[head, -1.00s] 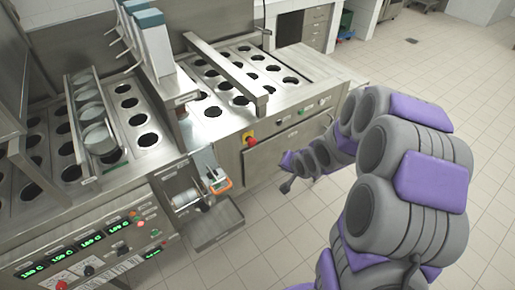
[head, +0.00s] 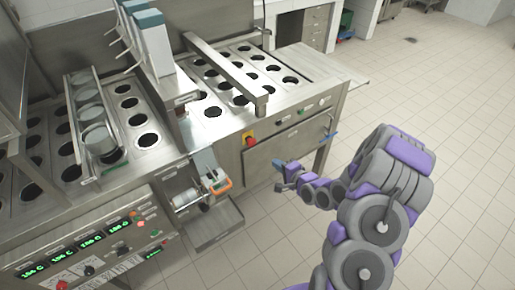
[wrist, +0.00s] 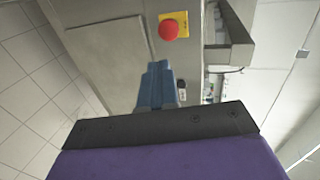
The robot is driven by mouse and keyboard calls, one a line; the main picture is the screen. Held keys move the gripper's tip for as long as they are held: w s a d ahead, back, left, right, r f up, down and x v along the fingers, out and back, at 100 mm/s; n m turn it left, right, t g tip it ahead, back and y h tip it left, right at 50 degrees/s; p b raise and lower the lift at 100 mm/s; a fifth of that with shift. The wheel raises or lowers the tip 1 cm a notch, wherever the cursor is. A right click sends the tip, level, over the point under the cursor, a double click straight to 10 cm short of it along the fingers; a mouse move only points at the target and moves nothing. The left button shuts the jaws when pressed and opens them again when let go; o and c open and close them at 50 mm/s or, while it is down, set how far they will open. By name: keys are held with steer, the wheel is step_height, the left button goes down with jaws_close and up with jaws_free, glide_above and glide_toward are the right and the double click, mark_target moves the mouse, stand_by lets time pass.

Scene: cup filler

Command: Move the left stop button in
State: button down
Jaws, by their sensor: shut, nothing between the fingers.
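A red mushroom-shaped stop button (head: 250,141) sits on a yellow plate on the steel front of the right-hand counter. In the wrist view the red button (wrist: 169,30) shows ahead of my fingers, above their tips and slightly right. Another red button (head: 61,284) is low on the control panel at the lower left of the head view. How far either is pushed in, I cannot tell. My gripper (head: 279,172) is shut and empty, in front of the counter, lower right of the yellow-plated button and apart from it. Its blue-grey fingers (wrist: 158,66) lie together in the wrist view.
An open metal box with a roller (head: 187,198) and an orange-edged device (head: 217,184) sticks out left of my gripper. Tiled floor is clear at right.

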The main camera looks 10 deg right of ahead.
mark_target(253, 144)
stand_by(0.3)
steer(key=b+x, duration=0.1)
steer(key=x, duration=0.3)
steer(key=b+x, duration=0.1)
steer(key=x, duration=0.3)
steer(key=b+x, duration=0.1)
steer(key=x, duration=0.4)
steer(key=shift+a+r, duration=0.1)
steer(key=shift+r, duration=0.2)
steer(key=shift+w+a+b, duration=0.2)
steer(key=shift+w+b, duration=0.1)
steer(key=shift+w, duration=0.2)
steer(key=shift+r, duration=0.1)
